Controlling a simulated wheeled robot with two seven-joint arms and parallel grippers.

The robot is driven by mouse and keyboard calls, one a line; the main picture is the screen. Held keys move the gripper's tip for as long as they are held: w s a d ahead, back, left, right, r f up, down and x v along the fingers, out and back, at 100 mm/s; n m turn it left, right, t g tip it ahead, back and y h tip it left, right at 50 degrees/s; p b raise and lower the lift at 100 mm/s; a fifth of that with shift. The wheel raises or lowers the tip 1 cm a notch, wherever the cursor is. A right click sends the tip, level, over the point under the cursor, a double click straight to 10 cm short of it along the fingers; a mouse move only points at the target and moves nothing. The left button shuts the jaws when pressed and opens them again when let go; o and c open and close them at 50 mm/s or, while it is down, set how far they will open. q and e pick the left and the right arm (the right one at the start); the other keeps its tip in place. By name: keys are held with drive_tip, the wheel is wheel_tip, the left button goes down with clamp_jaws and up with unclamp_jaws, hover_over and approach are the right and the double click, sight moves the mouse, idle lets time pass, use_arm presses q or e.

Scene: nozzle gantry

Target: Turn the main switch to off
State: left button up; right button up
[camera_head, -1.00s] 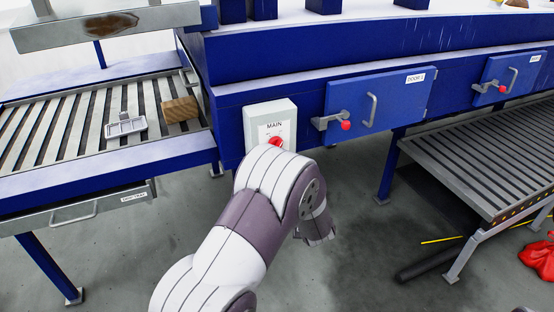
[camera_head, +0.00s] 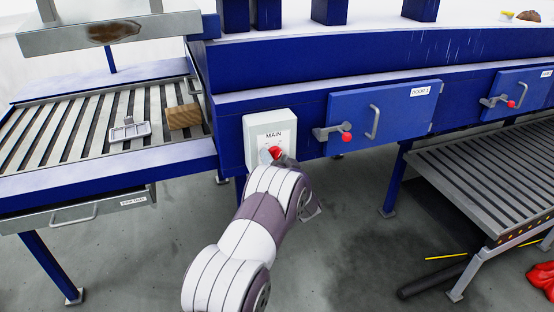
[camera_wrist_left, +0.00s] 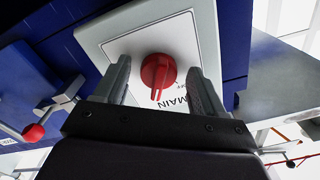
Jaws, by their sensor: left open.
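The main switch is a red rotary knob (camera_wrist_left: 158,76) on a white plate marked MAIN, on the front of a light grey box (camera_head: 270,124). In the head view the red knob (camera_head: 275,151) shows just above my left gripper (camera_head: 279,158), partly covered by it. In the left wrist view my left gripper (camera_wrist_left: 158,90) is open, one finger on each side of the knob, with gaps to both. Whether the fingertips reach around the knob's depth I cannot tell. The word OFF shows partly beside the knob. My right gripper is not in view.
A blue door (camera_head: 380,118) with a red-tipped latch (camera_head: 346,137) is right of the switch box. A slatted table (camera_head: 70,130) holds a wooden block (camera_head: 184,116) and a small metal tray (camera_head: 129,131) at left. A roller rack (camera_head: 480,175) stands at right.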

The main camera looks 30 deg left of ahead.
use_arm(q)
drive_tip(key=shift+d, duration=0.1)
drive_tip(key=c, duration=1)
drive_tip(key=shift+c, duration=0.2)
drive_tip(key=shift+f, duration=0.1)
drive_tip(key=shift+w+d+n+b, duration=0.1)
drive_tip(key=shift+w+n+b, duration=0.05)
drive_tip(key=shift+n+b, duration=5.2)
drive_tip(key=shift+n+p, duration=0.45)
drive_tip(key=shift+n, duration=0.3)
